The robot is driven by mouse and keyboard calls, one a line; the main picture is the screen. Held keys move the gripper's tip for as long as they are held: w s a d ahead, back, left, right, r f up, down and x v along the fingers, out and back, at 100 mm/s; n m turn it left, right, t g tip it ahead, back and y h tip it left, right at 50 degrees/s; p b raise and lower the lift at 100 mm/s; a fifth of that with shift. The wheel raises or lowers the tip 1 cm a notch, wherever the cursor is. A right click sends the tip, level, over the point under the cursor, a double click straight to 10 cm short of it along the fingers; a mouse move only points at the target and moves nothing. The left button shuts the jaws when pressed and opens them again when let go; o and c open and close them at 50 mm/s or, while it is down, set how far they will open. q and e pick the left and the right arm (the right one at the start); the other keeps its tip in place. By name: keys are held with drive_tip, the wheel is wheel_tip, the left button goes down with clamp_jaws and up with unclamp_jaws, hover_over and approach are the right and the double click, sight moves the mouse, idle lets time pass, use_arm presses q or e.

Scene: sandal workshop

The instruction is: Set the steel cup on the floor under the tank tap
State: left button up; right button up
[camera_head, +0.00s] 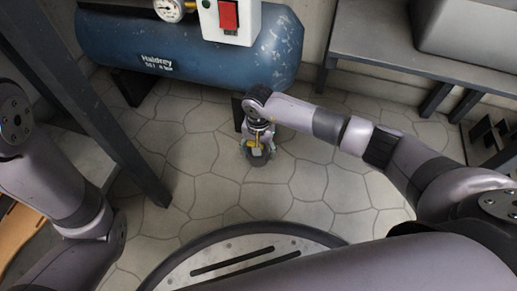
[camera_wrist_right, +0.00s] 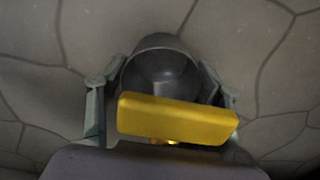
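The steel cup is a dark grey round vessel at the right gripper, low over the floor in the head view (camera_head: 258,160). The right wrist view shows its open mouth (camera_wrist_right: 162,75). My right gripper (camera_head: 257,149) points down, with its fingers (camera_wrist_right: 163,85) against both sides of the cup. Whether the cup touches the floor I cannot tell. A yellow block (camera_wrist_right: 177,118) hides its near part. The blue tank (camera_head: 190,50) lies behind the gripper; I cannot make out its tap. My left arm is at the left; its gripper is not seen.
A dark post (camera_head: 115,135) slants down left of the right gripper. A grey bench (camera_head: 400,55) stands at the back right, with a dark rack (camera_head: 490,145) at the right edge. The tiled floor (camera_head: 310,185) around the cup is clear.

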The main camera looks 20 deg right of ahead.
drive_tip(key=o, duration=0.3)
drive_tip(key=shift+r, duration=0.15)
wheel_tip(320, 180, up, 9)
drive_tip(key=p, duration=0.6)
drive_tip(key=shift+f, duration=0.3)
drive_tip(key=shift+c, duration=0.3)
idle(1.7)
